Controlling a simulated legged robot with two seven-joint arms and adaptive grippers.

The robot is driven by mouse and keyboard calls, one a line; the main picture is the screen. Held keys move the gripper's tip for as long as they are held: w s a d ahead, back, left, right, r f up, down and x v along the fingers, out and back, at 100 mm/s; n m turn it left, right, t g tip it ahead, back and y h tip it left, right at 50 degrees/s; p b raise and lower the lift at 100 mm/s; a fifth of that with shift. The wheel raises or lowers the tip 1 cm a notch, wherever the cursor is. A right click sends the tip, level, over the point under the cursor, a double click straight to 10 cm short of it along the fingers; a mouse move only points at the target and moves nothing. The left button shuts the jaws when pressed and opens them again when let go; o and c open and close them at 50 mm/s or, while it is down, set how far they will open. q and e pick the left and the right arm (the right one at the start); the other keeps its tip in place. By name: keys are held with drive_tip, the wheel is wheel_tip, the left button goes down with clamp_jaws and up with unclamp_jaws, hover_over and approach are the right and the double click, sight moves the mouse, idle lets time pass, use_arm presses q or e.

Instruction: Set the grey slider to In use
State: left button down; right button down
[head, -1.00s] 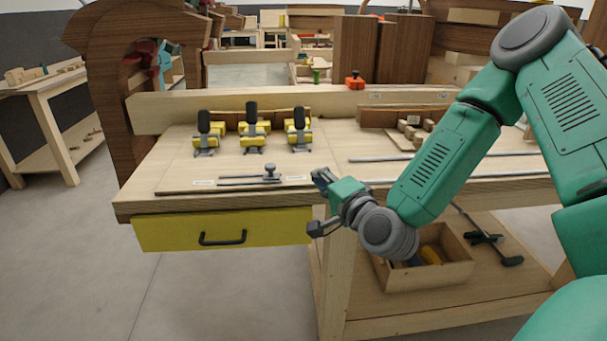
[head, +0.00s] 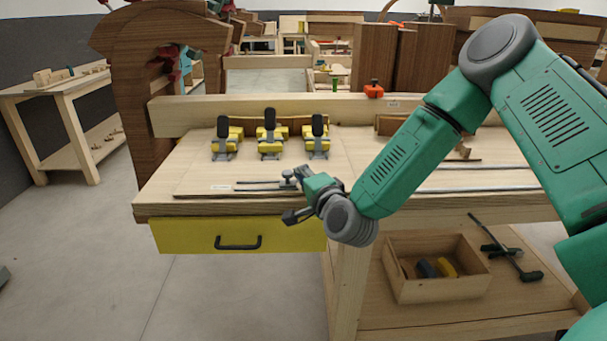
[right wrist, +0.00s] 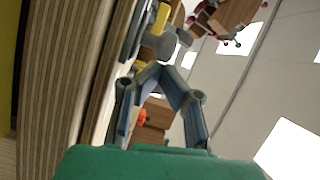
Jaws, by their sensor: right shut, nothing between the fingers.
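The grey slider (head: 288,179) is a small knob on thin rails (head: 258,186) along the front of the workbench top. A small white label (head: 220,187) lies left of the rails; its words are too small to read. My right gripper (head: 302,174) is shut and empty, just right of the knob; I cannot tell if they touch. It hides the right end of the rails. In the right wrist view the closed fingertips (right wrist: 156,66) are close below a grey rounded shape (right wrist: 160,42), probably the knob. My left gripper is not in view.
Several yellow clamps with black handles (head: 270,135) stand behind the rails. A yellow drawer (head: 195,236) is below the bench edge. An open wooden box (head: 440,285) sits on the lower shelf. The bench top between clamps and rails is clear.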

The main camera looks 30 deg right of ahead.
sight(257, 188)
drive_tip(key=w+a+b, duration=0.1)
drive_tip(key=a, duration=0.2)
drive_tip(key=w+a+b, duration=0.1)
drive_tip(key=w+a, duration=0.1)
drive_tip(key=a, duration=0.1)
drive_tip(key=w+a+b, duration=0.1)
drive_tip(key=w+a, duration=0.1)
drive_tip(key=a, duration=0.1)
drive_tip(key=shift+w+f, duration=0.1)
drive_tip(key=shift+w, duration=0.1)
drive_tip(key=shift+a, duration=0.1)
drive_tip(key=shift+w+d, duration=0.1)
drive_tip(key=shift+d, duration=0.2)
